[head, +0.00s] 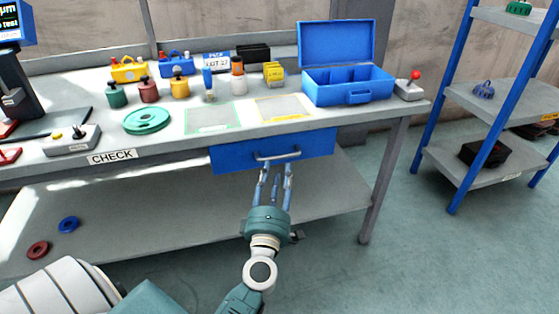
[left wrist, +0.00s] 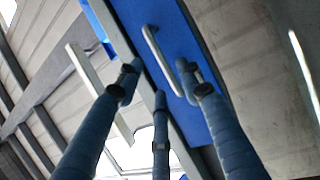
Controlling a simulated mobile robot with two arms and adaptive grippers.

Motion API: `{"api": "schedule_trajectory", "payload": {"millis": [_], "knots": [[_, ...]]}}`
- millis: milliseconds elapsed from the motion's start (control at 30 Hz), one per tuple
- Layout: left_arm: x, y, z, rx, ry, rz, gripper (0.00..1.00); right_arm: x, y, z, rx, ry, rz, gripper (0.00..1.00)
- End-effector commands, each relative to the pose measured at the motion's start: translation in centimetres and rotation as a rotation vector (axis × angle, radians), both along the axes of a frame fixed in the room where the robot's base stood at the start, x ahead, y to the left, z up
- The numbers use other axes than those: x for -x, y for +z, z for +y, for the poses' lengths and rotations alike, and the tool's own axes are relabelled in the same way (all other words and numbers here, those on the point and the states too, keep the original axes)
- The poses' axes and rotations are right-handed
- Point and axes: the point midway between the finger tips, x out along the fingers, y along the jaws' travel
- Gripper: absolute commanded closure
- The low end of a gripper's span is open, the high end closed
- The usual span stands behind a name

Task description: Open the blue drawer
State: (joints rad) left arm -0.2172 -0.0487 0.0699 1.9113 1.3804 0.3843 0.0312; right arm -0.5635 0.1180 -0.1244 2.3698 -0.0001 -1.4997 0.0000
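The blue drawer (head: 232,160) sits under the front edge of the workbench and looks closed. Its grey bar handle (head: 277,155) runs across the front. My left gripper (head: 276,170) is just below and in front of the handle, its three fingers spread and pointing at it. In the left wrist view the drawer (left wrist: 188,40) fills the upper middle, and the handle (left wrist: 152,45) lies ahead between the spread fingers. The fingers look open and empty; I cannot tell whether any of them touches the handle. My right gripper is not in view.
The workbench (head: 335,118) holds a blue open toolbox (head: 350,92), a joystick box (head: 409,88), a green disc (head: 147,120) and several coloured weights. A lower shelf (head: 150,210) with two rings lies beneath. A blue-post rack (head: 480,100) stands right; the floor in front is clear.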

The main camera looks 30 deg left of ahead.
Motion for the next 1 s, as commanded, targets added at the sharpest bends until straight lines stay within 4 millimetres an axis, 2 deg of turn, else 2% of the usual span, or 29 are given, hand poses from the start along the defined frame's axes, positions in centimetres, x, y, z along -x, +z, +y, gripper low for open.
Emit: {"api": "schedule_trajectory", "payload": {"millis": [100, 300, 667, 700, 867, 900, 1000], "knots": [[-2.0, 0.5, 1.0, -0.003, 0.000, -0.002, 0.63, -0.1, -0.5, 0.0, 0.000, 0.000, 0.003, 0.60], [-4.2, 0.8, 2.0, -0.003, -0.002, 0.001, 0.63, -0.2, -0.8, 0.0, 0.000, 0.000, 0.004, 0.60], [-4.8, 0.8, 2.3, -0.003, -0.001, 0.002, 0.63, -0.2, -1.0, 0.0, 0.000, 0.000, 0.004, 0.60], [-4.8, 0.8, 2.3, -0.003, -0.001, 0.002, 0.65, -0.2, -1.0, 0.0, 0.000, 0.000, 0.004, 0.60], [-4.7, 0.8, 2.3, -0.003, -0.001, 0.002, 0.97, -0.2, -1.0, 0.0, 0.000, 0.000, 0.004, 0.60], [-4.7, 0.8, 2.3, -0.003, -0.001, 0.002, 1.00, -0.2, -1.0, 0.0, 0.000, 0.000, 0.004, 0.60], [-4.7, 0.8, 2.3, -0.002, -0.001, 0.002, 1.00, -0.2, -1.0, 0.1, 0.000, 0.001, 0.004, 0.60]]}}
